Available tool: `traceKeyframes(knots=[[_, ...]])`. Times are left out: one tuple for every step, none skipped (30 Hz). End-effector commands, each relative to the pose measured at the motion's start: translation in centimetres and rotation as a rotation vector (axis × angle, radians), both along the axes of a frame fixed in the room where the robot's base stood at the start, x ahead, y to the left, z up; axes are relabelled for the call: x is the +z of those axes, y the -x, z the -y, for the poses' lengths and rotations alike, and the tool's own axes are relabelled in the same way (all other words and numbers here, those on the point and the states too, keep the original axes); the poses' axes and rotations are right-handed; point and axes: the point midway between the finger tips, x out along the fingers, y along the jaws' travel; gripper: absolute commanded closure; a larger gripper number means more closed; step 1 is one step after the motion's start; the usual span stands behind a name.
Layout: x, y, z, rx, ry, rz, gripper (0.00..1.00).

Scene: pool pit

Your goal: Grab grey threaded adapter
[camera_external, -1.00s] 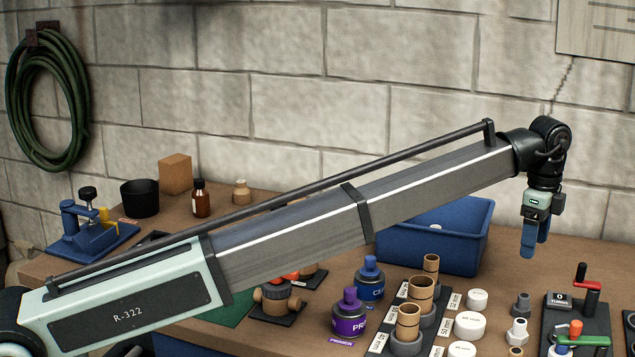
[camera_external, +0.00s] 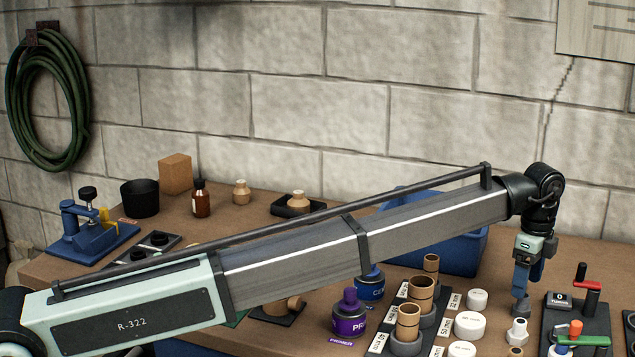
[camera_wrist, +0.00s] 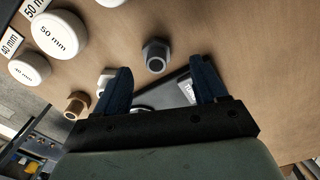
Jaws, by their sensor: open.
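The grey threaded adapter (camera_external: 521,309), with a hex collar, stands on the bench directly below my gripper (camera_external: 521,292) in the external view; the fingers hide its upper part. In the wrist view the adapter (camera_wrist: 156,56) shows its round open top, in line with the gap between my blue fingertips (camera_wrist: 160,68). The fingers are apart, one on each side of that gap, with nothing held. I cannot tell whether the tips have come down to the adapter's height.
A white adapter (camera_external: 517,332) stands close by in front, with a tan one (camera_wrist: 76,105) beyond it. A blue bin (camera_external: 455,255) is behind.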

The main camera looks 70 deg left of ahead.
Motion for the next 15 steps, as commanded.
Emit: traceKeyframes(knots=[[-0.4, 0.1, 0.1, 0.000, 0.000, -0.001, 0.29], [-0.7, 0.2, 0.1, 0.000, 0.000, -0.001, 0.29], [-1.2, 0.3, 0.2, 0.000, -0.001, -0.001, 0.29], [-1.5, 0.3, 0.2, 0.000, -0.001, -0.001, 0.29], [-1.9, 0.4, 0.3, 0.000, 0.000, -0.002, 0.29], [-2.5, 0.5, 0.3, 0.000, 0.000, -0.002, 0.29], [-2.8, 0.6, 0.4, 0.000, 0.000, -0.002, 0.29], [-3.2, 0.5, 0.4, 0.000, 0.000, -0.002, 0.29], [-3.8, 0.5, 0.4, 0.000, -0.001, -0.001, 0.29], [-4.1, 0.5, 0.4, 0.000, -0.001, -0.001, 0.29], [-4.4, 0.5, 0.4, 0.000, -0.001, -0.001, 0.29], [-4.7, 0.4, 0.4, 0.000, -0.001, -0.001, 0.29], [-4.8, 0.4, 0.4, 0.000, -0.001, -0.001, 0.29], [-4.9, 0.4, 0.4, 0.000, -0.001, -0.001, 0.29], [-4.9, 0.4, 0.4, 0.000, 0.000, -0.001, 0.29]])
